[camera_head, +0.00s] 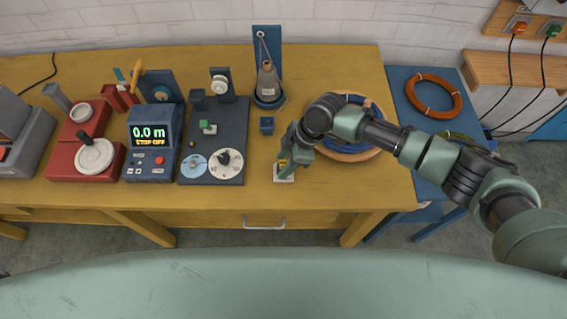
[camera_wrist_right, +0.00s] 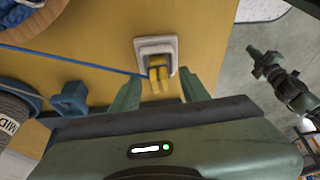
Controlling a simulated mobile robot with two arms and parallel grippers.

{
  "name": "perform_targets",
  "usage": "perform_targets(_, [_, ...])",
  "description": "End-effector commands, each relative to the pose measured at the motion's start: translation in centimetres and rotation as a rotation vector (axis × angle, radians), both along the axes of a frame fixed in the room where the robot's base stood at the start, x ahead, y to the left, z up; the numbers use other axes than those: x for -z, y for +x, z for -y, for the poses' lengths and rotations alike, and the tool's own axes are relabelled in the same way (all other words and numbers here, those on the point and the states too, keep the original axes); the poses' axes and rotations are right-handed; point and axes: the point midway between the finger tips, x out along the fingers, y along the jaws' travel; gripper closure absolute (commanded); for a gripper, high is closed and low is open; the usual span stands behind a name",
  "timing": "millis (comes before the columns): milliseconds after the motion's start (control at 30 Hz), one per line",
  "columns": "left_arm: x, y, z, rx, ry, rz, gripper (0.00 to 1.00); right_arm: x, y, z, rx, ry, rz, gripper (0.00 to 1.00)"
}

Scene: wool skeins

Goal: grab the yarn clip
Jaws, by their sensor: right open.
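The yarn clip (camera_wrist_right: 158,72) is yellow and sits on a pale square base (camera_wrist_right: 143,46) near the table's front edge. In the head view its base (camera_head: 284,178) shows below my right gripper (camera_head: 285,164). In the right wrist view my right gripper (camera_wrist_right: 160,86) is open, one finger to each side of the clip's lower part. I cannot tell whether the fingers touch it. A blue strand (camera_wrist_right: 75,60) runs from the left to the clip. My left gripper (camera_wrist_right: 265,65) seems to show at the right of the wrist view, over the floor; its jaws are unclear.
A round wooden tray (camera_head: 352,157) with blue yarn stands behind my right arm. A small blue block (camera_head: 267,125) and a grey cone (camera_head: 267,80) stand behind the clip. A dark panel with dials (camera_head: 230,130) lies left. An orange coil (camera_head: 434,95) lies on the blue side table.

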Motion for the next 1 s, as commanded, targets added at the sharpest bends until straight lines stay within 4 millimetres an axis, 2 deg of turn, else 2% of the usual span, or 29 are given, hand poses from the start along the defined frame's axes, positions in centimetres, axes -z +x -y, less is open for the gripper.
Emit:
perform_targets(100, [-0.1, 0.0, 0.0, 0.0, 0.0, 0.0, 1.0, 0.6, 0.0, -0.2, 0.0, -0.001, 0.0, 0.55])
perform_targets(300, [-0.1, 0.0, 0.0, 0.0, 0.0, 0.0, 1.0, 0.7, 0.0, -0.2, 0.0, 0.0, 0.001, 0.55])
perform_targets(467, [-0.1, 0.0, 0.0, 0.001, 0.0, 0.0, 1.0, 0.7, 0.0, -0.2, 0.0, 0.0, 0.001, 0.99])
perform_targets(833, [-0.1, 0.0, 0.0, 0.0, 0.0, 0.001, 1.0, 0.5, 0.0, -0.2, 0.001, 0.0, 0.002, 1.0])
perform_targets(1000, [0.1, 0.1, 0.0, 0.0, 0.0, 0.001, 1.0, -0.8, 0.1, -0.2, 0.001, 0.001, 0.003, 1.0])
